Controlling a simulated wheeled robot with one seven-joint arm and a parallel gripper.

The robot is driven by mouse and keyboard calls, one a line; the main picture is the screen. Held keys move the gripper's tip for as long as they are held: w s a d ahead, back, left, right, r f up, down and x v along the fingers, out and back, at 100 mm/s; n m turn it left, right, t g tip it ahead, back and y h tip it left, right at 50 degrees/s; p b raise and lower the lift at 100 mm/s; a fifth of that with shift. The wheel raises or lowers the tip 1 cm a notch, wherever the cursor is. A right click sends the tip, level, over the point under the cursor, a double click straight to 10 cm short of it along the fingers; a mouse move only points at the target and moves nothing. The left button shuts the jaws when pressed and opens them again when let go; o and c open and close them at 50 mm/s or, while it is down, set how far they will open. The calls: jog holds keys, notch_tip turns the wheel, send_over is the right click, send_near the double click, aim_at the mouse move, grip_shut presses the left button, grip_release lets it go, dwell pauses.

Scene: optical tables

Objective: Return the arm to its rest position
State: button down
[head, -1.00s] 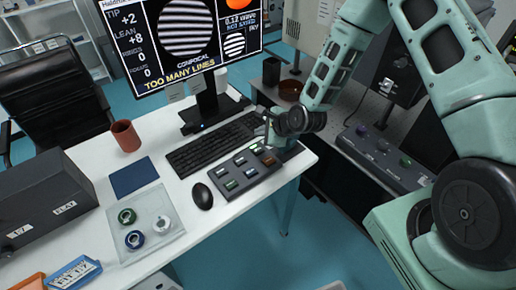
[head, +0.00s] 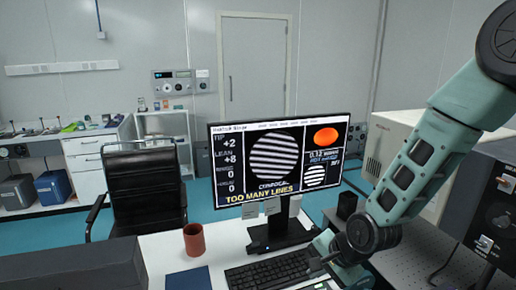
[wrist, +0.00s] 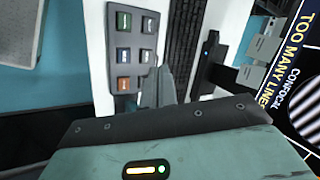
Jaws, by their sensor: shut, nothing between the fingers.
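My teal arm (head: 418,163) comes down from the upper right in the head view, bent at the dark wrist joint. My gripper (head: 318,264) is low over the right end of the white desk (head: 160,250), beside the keyboard (head: 268,272). In the wrist view my gripper (wrist: 160,82) is shut and empty. Its fingers lie in front of the right edge of the grey button pad (wrist: 130,45); whether they touch it I cannot tell.
The monitor (head: 280,160) reads "TOO MANY LINES" and stands behind the keyboard. A red-brown cup (head: 194,240) is left of it. A black pen cup (head: 347,205) and pale instrument housing (head: 395,150) stand near my arm. A black chair (head: 145,190) is behind the desk.

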jog(key=s+r+n+g+h, duration=0.1)
jog(key=s+r+n+g, duration=0.1)
jog(key=s+r+n, duration=0.5)
jog(key=s+r+n+g+h, duration=0.2)
jog(key=s+r+n, duration=0.5)
jog(key=s, duration=1)
jog(key=n, duration=0.3)
jog(key=shift+s+r+h, duration=0.25)
jog(key=shift+r+h, duration=0.05)
jog(key=shift+r, duration=0.05)
